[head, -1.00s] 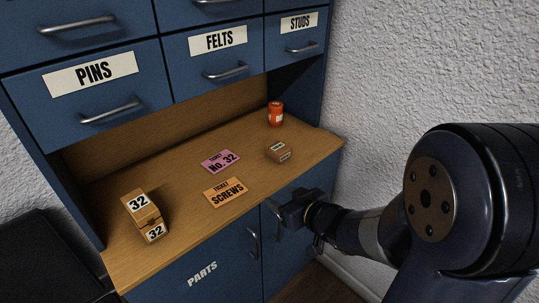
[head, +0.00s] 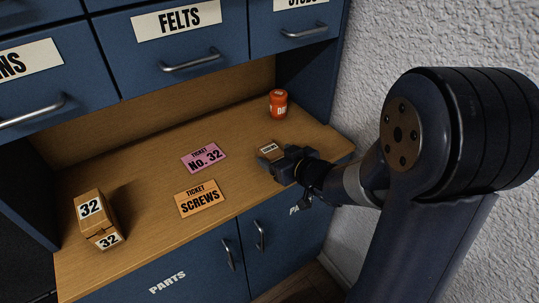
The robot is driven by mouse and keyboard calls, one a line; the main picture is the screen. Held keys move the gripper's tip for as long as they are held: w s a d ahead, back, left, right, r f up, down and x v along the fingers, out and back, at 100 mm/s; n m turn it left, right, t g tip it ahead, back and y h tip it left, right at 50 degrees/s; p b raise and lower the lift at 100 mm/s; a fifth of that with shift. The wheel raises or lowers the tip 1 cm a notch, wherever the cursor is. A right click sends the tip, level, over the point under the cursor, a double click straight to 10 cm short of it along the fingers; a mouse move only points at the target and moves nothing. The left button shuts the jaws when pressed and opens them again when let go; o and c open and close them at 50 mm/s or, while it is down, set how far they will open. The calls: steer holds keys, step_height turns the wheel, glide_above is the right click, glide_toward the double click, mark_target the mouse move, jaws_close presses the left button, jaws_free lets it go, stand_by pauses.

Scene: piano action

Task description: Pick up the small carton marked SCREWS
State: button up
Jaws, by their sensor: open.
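The small brown carton (head: 269,150) with a white label sits on the right part of the wooden counter (head: 150,176). Its label is small but seems to read SCREWS. My gripper (head: 276,162) is at its near side, low over the counter, and hides the carton's lower part. The gripper is open. I cannot tell whether the carton is between the fingers or just beyond them.
An orange can (head: 278,104) stands behind the carton. A pink No. 32 ticket (head: 204,158) and an orange SCREWS ticket (head: 200,199) lie flat to the left. A carton marked 32 (head: 96,217) stands at the far left. Blue drawers (head: 190,45) overhang the back.

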mark_target(268, 151)
steer(key=shift+x, duration=3.1)
steer(key=shift+d+f, duration=0.1)
steer(key=shift+f, duration=0.05)
steer(key=shift+c, duration=0.3)
steer(key=c, duration=1.1)
